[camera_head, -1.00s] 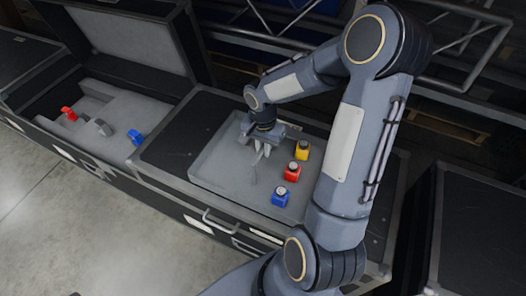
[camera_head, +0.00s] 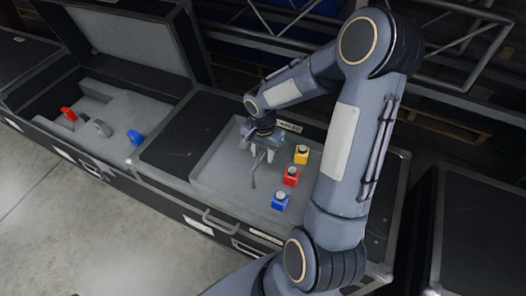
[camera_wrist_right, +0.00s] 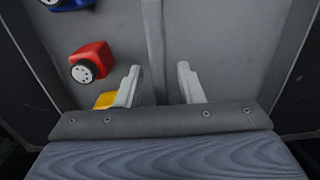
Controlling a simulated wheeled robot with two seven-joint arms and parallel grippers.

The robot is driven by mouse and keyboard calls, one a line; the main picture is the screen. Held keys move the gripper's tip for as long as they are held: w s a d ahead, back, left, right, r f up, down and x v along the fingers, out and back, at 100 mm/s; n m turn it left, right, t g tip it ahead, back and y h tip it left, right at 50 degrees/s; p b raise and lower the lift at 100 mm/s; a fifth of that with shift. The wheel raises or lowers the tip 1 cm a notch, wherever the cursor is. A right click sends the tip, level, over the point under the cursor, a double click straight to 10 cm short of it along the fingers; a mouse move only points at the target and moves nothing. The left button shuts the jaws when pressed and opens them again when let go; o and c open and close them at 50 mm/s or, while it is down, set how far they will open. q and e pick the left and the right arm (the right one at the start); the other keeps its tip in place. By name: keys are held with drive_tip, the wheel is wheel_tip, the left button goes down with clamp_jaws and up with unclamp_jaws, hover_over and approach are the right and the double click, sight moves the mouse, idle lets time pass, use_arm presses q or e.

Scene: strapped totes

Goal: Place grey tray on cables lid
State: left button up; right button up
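The grey tray (camera_head: 220,165) sits on the dark lid of the middle case, whose label (camera_head: 289,126) is too small to read surely. The tray carries yellow (camera_head: 301,155), red (camera_head: 291,176) and blue (camera_head: 280,201) blocks along its right side. A thin upright grey divider (camera_head: 254,175) stands inside it. My right gripper (camera_head: 262,158) is over the tray's far middle. In the right wrist view its fingers (camera_wrist_right: 161,82) are apart, with the divider (camera_wrist_right: 154,40) running between them and no clear contact. A finger partly hides the yellow block (camera_wrist_right: 105,100). My left gripper is out of view.
An open case (camera_head: 60,130) at left has grey foam holding red (camera_head: 68,113), grey (camera_head: 102,128) and blue (camera_head: 134,137) items. The lid has bare room (camera_head: 180,130) left of the tray. Another dark case (camera_head: 485,230) stands at right, with metal trusses behind.

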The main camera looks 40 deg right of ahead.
drive_tip(key=shift+r, duration=0.3)
wheel_tip(320, 180, up, 10)
drive_tip(key=r+p, duration=0.1)
drive_tip(key=p, duration=0.1)
drive_tip(key=s+a+r+n+t+y, duration=0.2)
drive_tip(key=s+a+n, duration=0.3)
drive_tip(key=s, duration=0.3)
drive_tip(key=s+a+r+n+t+y, duration=0.1)
drive_tip(key=s+a+r+n+t, duration=0.2)
drive_tip(key=s+a+r+n, duration=0.2)
drive_tip(key=s+a+n, duration=0.1)
drive_tip(key=s+a, duration=0.1)
drive_tip(key=s, duration=0.1)
drive_tip(key=shift+r+t+y, duration=0.2)
drive_tip(key=shift+t+y, duration=0.1)
drive_tip(key=shift+y, duration=0.1)
wheel_tip(320, 180, up, 9)
drive_tip(key=p, duration=0.9)
